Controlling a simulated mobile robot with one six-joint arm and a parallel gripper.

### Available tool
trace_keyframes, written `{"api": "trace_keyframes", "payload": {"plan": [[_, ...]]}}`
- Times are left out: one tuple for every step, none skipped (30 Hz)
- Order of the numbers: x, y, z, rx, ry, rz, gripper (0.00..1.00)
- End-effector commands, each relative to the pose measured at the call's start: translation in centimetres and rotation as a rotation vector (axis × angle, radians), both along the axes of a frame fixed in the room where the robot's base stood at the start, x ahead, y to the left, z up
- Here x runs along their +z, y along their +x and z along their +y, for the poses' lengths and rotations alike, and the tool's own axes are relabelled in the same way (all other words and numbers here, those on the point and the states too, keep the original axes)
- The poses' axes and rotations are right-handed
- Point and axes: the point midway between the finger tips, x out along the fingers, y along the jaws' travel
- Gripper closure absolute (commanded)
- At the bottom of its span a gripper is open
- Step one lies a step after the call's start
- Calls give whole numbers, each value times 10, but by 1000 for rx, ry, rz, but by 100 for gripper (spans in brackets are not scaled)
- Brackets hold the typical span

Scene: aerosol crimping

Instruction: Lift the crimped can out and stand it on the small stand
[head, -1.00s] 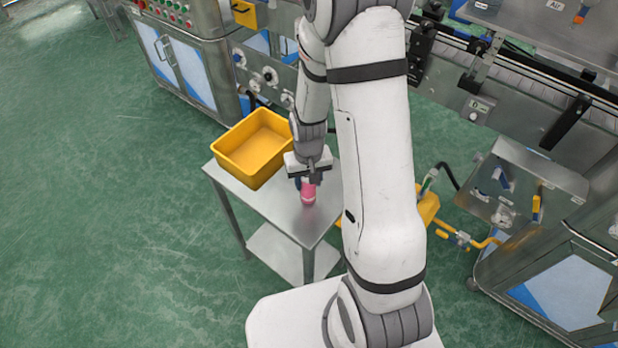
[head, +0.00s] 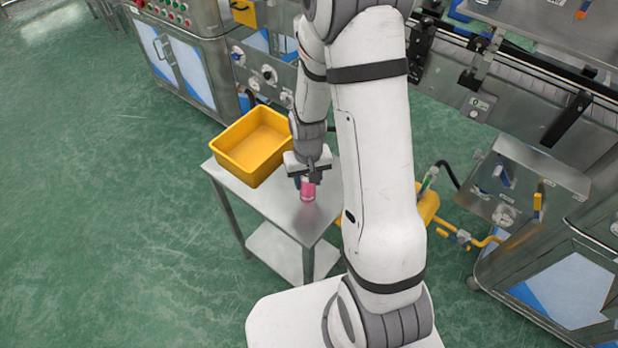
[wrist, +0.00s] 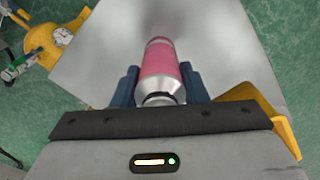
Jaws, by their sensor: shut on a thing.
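The can (head: 308,190) is pink with a silver top, and its lower part shows below my gripper in the head view. In the wrist view the can (wrist: 160,65) lies between the two blue fingers. My gripper (head: 309,180) is shut on the can, near its upper end. The can looks upright over the small steel stand (head: 283,213). The stand's bare top also shows in the wrist view (wrist: 225,50). I cannot tell whether the can's base touches the stand top.
A yellow bin (head: 252,147), empty as far as I see, sits on the back left of the stand, close to my gripper. Steel machinery with a conveyor (head: 515,95) runs along the back right. A steel box with valves (head: 520,185) stands at the right. Open green floor lies to the left.

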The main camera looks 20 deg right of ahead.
Motion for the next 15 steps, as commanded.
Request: {"api": "trace_keyframes", "payload": {"plan": [[-2,-1,0,0,0,3,83],[-2,-1,0,0,0,4,83],[-2,-1,0,0,0,4,58],[-2,-1,0,0,0,4,56],[-2,-1,0,1,0,4,53],[-2,-1,0,1,0,4,50],[-2,-1,0,1,0,3,47],[-2,-1,0,1,0,3,45],[-2,-1,0,1,0,3,42],[-2,-1,0,1,0,3,39],[-2,-1,0,1,0,3,37],[-2,-1,0,1,0,3,35],[-2,-1,0,1,0,3,35],[-2,-1,0,1,0,2,35],[-1,-1,1,1,0,2,35]]}}
